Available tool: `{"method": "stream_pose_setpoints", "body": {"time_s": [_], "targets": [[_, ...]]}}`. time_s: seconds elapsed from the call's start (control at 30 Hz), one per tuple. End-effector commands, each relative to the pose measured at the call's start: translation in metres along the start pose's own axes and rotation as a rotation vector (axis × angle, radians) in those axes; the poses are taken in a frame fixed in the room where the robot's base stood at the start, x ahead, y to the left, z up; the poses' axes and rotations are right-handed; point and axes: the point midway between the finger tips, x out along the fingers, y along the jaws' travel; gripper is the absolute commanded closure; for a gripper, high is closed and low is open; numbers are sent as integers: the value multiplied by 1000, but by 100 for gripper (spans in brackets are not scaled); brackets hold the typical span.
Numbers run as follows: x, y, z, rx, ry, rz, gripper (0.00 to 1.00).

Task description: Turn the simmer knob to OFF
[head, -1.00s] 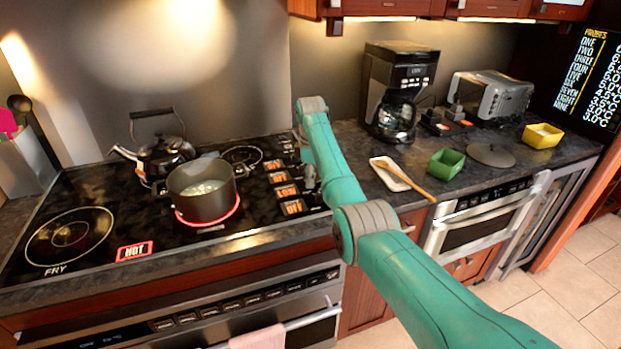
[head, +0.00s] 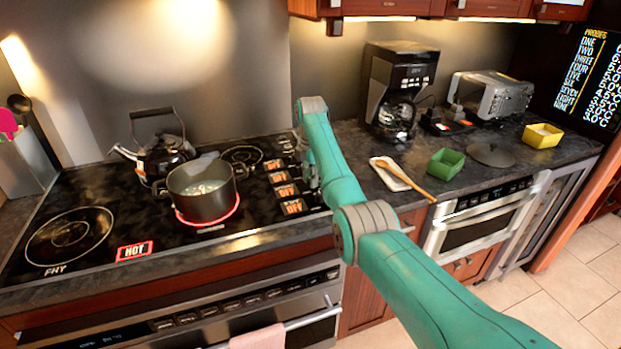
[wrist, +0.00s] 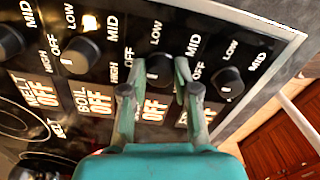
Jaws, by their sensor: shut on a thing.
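In the wrist view my gripper (wrist: 158,72) is shut on a dark round knob (wrist: 158,66), with one finger on each side of it. The lit label below this knob reads OFF (wrist: 155,110); its name is hidden behind a finger, so I cannot read whether it says simmer. The knob stands in a row with other dark knobs, including one to the left (wrist: 81,56) and one to the right (wrist: 228,84).
A dark pot (head: 202,193) stands on a red-glowing burner, left of my arm. A kettle (head: 163,150) is behind it. A lit HOT sign (head: 134,251) shows at the cooktop front. A spoon rest (head: 390,174) with a wooden spoon lies right of my arm.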

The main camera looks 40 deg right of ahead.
Motion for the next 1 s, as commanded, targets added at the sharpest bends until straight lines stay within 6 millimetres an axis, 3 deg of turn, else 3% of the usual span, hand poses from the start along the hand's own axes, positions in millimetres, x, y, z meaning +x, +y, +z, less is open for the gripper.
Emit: {"method": "stream_pose_setpoints", "body": {"time_s": [0.5, 0.53, 0.63, 1.0], "targets": [[0, 0, 0, -22, 0, 1, 100], [0, 0, 0, -21, 0, 1, 68], [0, 0, 0, -21, 0, 1, 45], [-5, 0, 0, -20, -1, 2, 45]]}}
